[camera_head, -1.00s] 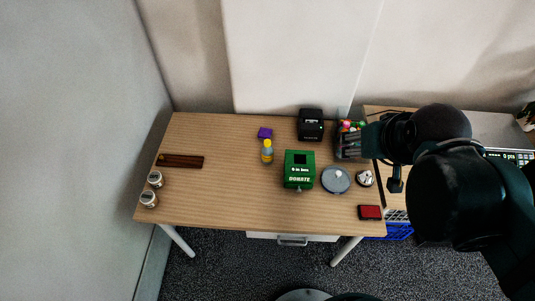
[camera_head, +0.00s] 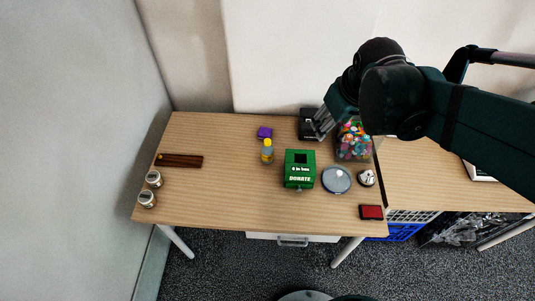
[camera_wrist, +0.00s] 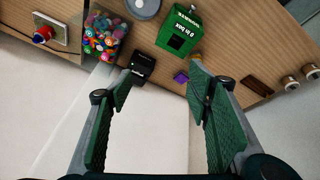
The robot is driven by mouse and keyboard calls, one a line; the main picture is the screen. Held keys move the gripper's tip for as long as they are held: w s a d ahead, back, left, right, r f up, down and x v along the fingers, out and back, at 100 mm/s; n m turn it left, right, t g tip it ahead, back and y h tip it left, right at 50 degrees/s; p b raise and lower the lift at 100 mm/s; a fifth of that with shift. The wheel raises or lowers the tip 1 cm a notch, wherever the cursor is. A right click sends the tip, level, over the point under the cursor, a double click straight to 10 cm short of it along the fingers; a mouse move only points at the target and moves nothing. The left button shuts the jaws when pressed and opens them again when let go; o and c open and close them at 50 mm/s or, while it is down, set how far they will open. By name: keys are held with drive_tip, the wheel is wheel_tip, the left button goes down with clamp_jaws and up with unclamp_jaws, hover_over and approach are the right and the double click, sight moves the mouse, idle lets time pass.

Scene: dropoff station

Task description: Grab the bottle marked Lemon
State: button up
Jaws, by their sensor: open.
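A small bottle with a yellow cap (camera_head: 267,152) stands upright on the wooden table (camera_head: 220,205), left of the green donation box (camera_head: 299,170). Its label is too small to read. In the wrist view, a bit of the yellow-topped bottle (camera_wrist: 197,57) shows behind the right finger, which hides most of it. My gripper (camera_head: 322,123) is above the back of the table, over the black device and well right of the bottle. In the wrist view my gripper (camera_wrist: 161,88) has its two green fingers spread wide with nothing between them.
A purple block (camera_head: 264,132) lies just behind the bottle. A black device (camera_head: 307,133), a clear bin of colorful balls (camera_head: 354,143), a round grey lid (camera_head: 336,180) and a red pad (camera_head: 371,212) are to the right. Two jars (camera_head: 153,179) stand at the left. The front middle is clear.

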sight(267, 141)
drive_tip(key=w+a+f+n+g+b, duration=0.1)
drive_tip(key=w+a+f+n, duration=0.2)
drive_tip(key=w+a+f, duration=0.2)
drive_tip(key=w+a+f+n+g+b, duration=0.1)
drive_tip(key=w+a+f, duration=0.4)
drive_tip(key=f, duration=0.6)
drive_tip(key=w+a+f+n+g+b, duration=0.1)
drive_tip(key=w+a+f+n, duration=0.3)
drive_tip(key=a+f, duration=0.4)
drive_tip(key=shift+w+a+f+n+g+h, duration=0.3)
drive_tip(key=shift+w+a+f+n+g, duration=0.15)
drive_tip(key=shift+n+g, duration=0.3)
drive_tip(key=shift+a+f+n, duration=0.25)
drive_tip(key=shift+a+f, duration=0.05)
drive_tip(key=shift+f, duration=0.15)
drive_tip(key=shift+f+b, duration=0.4)
drive_tip(key=shift+f, duration=0.9)
drive_tip(key=shift+f+b, duration=0.6)
drive_tip(key=shift+f, duration=2)
